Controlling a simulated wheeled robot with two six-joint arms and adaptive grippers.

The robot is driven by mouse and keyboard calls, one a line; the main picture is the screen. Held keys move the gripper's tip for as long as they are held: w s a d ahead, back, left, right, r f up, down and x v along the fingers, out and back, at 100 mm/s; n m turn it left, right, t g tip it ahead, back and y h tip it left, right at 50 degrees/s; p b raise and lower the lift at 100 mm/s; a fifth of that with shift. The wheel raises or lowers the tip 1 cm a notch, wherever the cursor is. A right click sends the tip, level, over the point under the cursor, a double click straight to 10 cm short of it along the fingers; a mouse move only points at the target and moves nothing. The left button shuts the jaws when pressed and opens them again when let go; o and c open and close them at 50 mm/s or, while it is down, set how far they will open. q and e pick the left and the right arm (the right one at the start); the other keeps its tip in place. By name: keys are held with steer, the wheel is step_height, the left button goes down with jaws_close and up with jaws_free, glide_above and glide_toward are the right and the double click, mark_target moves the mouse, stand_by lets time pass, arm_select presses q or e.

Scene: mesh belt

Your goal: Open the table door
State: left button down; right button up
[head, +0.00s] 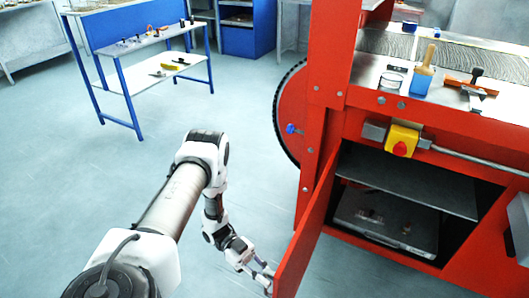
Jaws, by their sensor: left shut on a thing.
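The red table door (307,235) stands swung out from the left side of the red table's cabinet opening, so I see into the cabinet. My left gripper (264,276) is at the door's outer side near its free edge, low in the head view, and is shut on the door. The exact part it grips, edge or handle, is hidden or too small to tell. My right gripper is not in view.
The cabinet holds a grey shelf (405,182) and a dark case (385,222). A yellow box with a red button (402,141) sits above the opening. A blue workbench (133,50) stands back left; the floor between is clear.

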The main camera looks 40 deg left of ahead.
arm_select(q)
steer(key=shift+f, duration=0.1)
steer(key=c, duration=1.2)
jaws_free()
steer(key=a, duration=1.2)
steer(key=shift+s, duration=0.1)
steer(key=shift+a, duration=0.1)
